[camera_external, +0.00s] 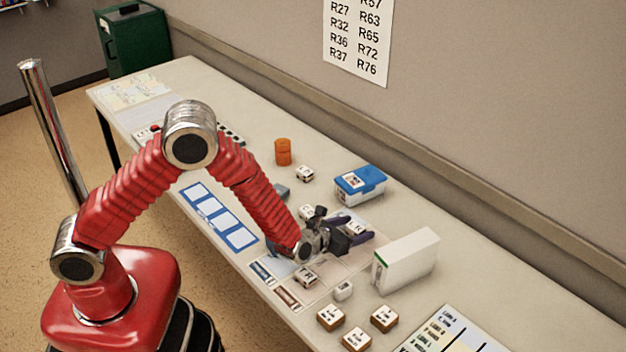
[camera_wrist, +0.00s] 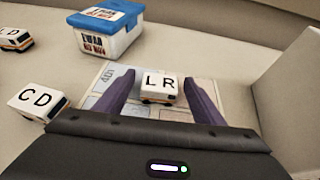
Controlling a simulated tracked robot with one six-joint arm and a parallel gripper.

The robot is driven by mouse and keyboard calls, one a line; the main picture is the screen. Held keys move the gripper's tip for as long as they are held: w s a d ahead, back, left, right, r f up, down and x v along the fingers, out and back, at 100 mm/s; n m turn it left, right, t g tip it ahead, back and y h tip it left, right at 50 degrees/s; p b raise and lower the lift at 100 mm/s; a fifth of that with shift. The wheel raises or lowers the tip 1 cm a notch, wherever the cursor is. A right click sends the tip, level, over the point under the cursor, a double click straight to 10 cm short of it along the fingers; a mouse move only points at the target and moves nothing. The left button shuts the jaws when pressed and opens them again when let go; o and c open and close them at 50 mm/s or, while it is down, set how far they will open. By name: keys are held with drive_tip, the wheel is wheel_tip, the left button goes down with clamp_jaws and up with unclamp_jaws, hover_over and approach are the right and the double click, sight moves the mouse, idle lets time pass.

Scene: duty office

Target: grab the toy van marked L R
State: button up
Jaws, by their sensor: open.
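The white toy van marked L R (camera_wrist: 158,89) stands on a pale printed sheet (camera_wrist: 112,78) in the wrist view. My gripper (camera_wrist: 160,95) is open, with one purple finger on each side of this van. Small gaps show between the fingers and the van, so I see no grip on it. In the external view my gripper (camera_external: 350,233) is low over the table, and the van marked L R (camera_external: 355,228) shows partly between its fingers. The van's lower parts are partly hidden there.
A van marked C D (camera_wrist: 38,103) stands left of my gripper. A blue-lidded box (camera_wrist: 106,30) lies beyond. A white upright box (camera_external: 405,262) stands close on the right. Another van (camera_external: 305,276) and several wooden blocks (camera_external: 330,317) are nearer the front edge.

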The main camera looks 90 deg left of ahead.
sight(355, 228)
drive_tip(key=shift+c, duration=0.2)
drive_tip(key=c, duration=1.1)
drive_tip(key=shift+r, duration=0.15)
wheel_tip(355, 228, up, 10)
drive_tip(key=shift+f, duration=0.1)
idle(0.5)
